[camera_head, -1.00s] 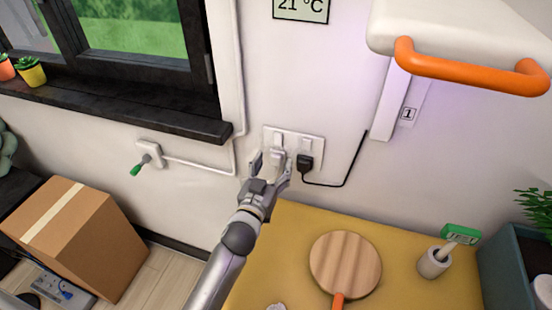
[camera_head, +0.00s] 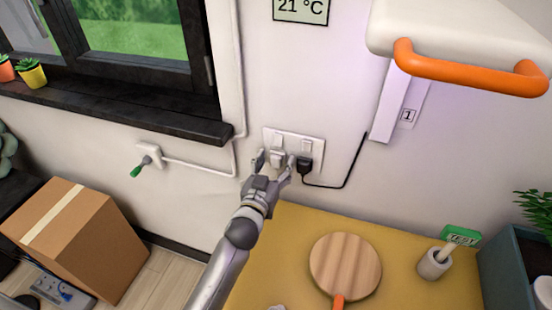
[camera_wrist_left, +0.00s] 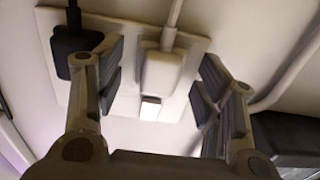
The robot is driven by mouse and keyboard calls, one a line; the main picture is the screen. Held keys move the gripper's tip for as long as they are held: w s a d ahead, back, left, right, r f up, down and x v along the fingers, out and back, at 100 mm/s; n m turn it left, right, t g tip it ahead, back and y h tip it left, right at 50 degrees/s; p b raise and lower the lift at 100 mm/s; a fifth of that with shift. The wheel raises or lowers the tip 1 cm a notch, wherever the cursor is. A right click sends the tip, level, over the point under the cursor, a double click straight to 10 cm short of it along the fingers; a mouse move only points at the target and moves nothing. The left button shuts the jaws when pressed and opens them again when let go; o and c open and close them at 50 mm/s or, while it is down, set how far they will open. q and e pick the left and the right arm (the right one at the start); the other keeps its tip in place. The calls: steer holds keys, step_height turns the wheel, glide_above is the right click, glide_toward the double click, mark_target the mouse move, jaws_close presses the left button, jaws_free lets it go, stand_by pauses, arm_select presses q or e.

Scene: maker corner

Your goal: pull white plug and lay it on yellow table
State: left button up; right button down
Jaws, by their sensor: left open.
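The white plug (camera_head: 277,158) sits in the left socket of the white wall plate (camera_head: 318,147). In the left wrist view the white plug (camera_wrist_left: 161,70) shows with its white cord, between the two fingers. My left gripper (camera_head: 274,167) is open around the plug, one finger on each side, with gaps to it visible in the wrist view (camera_wrist_left: 160,85). The yellow table (camera_head: 300,228) stands below the plate against the wall. My right gripper is not in view.
A black plug (camera_head: 304,164) with a black cord is in the right socket, close to my finger. A cardboard box (camera_head: 75,235) stands at left. The table's back left is clear.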

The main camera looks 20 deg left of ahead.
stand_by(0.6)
arm_select(q)
steer(key=c, duration=1.4)
steer(key=shift+s, duration=0.2)
jaws_close()
steer(key=shift+s+r+p, duration=0.1)
steer(key=shift+s+p, duration=0.3)
steer(key=shift+s, duration=0.25)
steer(key=shift+s+a+p, duration=0.1)
steer(key=shift+s+p, duration=0.55)
steer(key=shift+s, duration=1.5)
